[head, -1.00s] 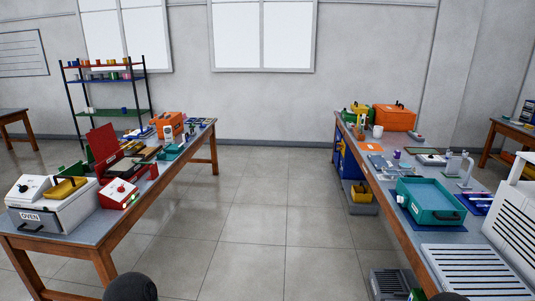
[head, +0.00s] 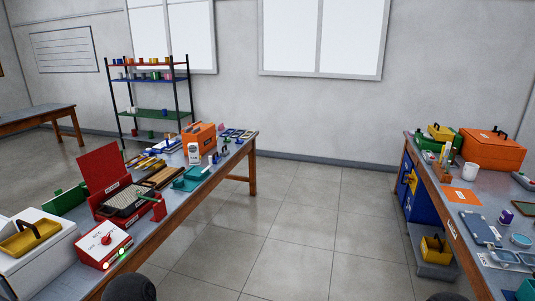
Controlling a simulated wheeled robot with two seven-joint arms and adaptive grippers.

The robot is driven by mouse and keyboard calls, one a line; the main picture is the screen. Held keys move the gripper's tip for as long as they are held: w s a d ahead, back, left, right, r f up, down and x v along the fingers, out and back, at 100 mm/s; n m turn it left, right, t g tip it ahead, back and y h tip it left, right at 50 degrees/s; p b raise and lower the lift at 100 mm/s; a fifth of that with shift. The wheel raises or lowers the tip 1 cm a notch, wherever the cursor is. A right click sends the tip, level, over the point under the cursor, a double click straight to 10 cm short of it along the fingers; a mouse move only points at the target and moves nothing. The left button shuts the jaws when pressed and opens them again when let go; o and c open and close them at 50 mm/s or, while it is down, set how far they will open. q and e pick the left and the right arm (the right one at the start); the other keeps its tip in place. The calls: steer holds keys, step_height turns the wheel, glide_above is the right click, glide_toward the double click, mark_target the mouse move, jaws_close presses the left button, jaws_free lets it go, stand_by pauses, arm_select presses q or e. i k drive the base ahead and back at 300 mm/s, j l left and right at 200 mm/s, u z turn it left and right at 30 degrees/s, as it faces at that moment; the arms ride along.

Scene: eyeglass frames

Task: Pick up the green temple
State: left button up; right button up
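I cannot make out a green temple for certain in the head view. Small frame-like items (head: 236,134) lie at that table's far end, too small to tell apart. Dark rounded parts of my own body show at the bottom edge. Neither gripper is in view.
A white oven (head: 35,262) and a red-and-white device (head: 103,246) stand at the near left. An orange toolbox (head: 199,138) is farther back. The right table (head: 455,205) holds an orange case (head: 492,148). Clear tiled floor (head: 300,220) lies between the tables.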

mark_target(149, 199)
steer(key=i+j+u, duration=0.2)
steer(key=i, duration=0.4)
steer(key=i+l+u, duration=0.15)
steer(key=i, duration=0.45)
steer(key=i+u, duration=0.2)
steer(key=i, duration=0.4)
steer(key=i+l+u, duration=0.2)
steer(key=i, duration=0.4)
steer(key=u, duration=1.3)
steer(key=i+l, duration=0.05)
steer(key=l, duration=0.05)
